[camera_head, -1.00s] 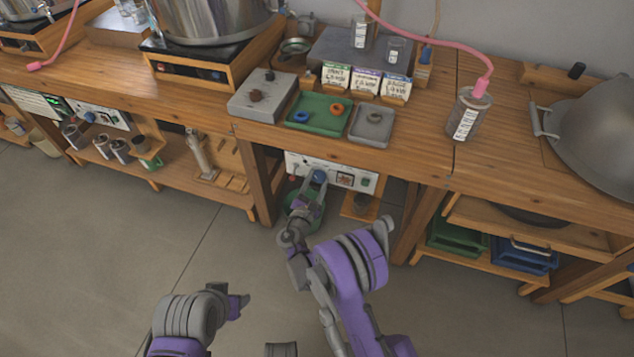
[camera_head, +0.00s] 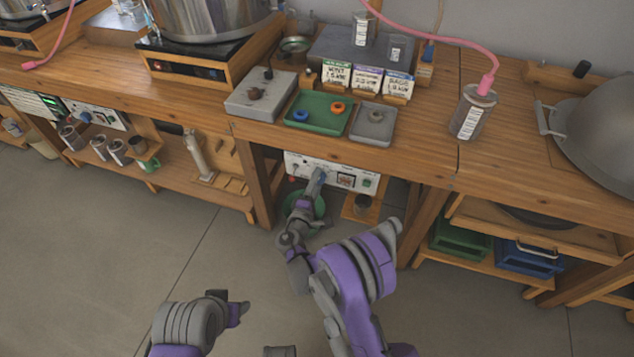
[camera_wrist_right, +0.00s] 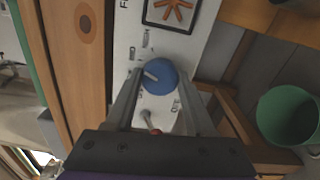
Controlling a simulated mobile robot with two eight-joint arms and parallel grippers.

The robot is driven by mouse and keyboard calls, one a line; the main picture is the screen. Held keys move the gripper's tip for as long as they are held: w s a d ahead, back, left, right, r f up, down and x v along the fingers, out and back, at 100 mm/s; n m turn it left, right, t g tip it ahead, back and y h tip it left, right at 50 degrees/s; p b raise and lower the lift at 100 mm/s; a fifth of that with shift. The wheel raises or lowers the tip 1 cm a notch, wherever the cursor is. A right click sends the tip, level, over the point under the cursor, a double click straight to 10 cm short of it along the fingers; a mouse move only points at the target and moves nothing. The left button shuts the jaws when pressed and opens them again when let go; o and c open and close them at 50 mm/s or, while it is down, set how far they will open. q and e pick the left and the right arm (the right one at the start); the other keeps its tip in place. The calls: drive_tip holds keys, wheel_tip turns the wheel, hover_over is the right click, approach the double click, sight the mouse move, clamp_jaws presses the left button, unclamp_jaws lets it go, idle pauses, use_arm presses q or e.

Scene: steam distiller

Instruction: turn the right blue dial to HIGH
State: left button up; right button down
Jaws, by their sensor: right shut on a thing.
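The right blue dial (camera_wrist_right: 158,77) is on a white control panel (camera_wrist_right: 208,12) under the bench. In the right wrist view it is round, with a pale pointer line slanting toward the upper left. Small labels surround it, too blurred to read surely. My right gripper (camera_wrist_right: 155,85) is shut on the dial, one finger on each side. In the head view my right gripper (camera_head: 317,180) reaches the panel (camera_head: 345,178) and hides the dial. My left gripper (camera_head: 240,307) is low in the head view, away from the bench; its fingers are too unclear to judge.
A toggle lever (camera_wrist_right: 150,120) sits beside the dial. A green bucket (camera_wrist_right: 288,115) stands near the panel. Another blue dial (camera_head: 86,118) is on a panel at the left. The bench (camera_head: 420,155) overhangs the right panel. The floor in front is clear.

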drive_tip(key=shift+m+b, duration=0.3)
drive_tip(key=shift+m, duration=3.4)
drive_tip(key=shift+c, duration=1.3)
unclamp_jaws()
drive_tip(key=p+v, duration=0.1)
drive_tip(key=v, duration=1)
drive_tip(key=shift+w, duration=0.1)
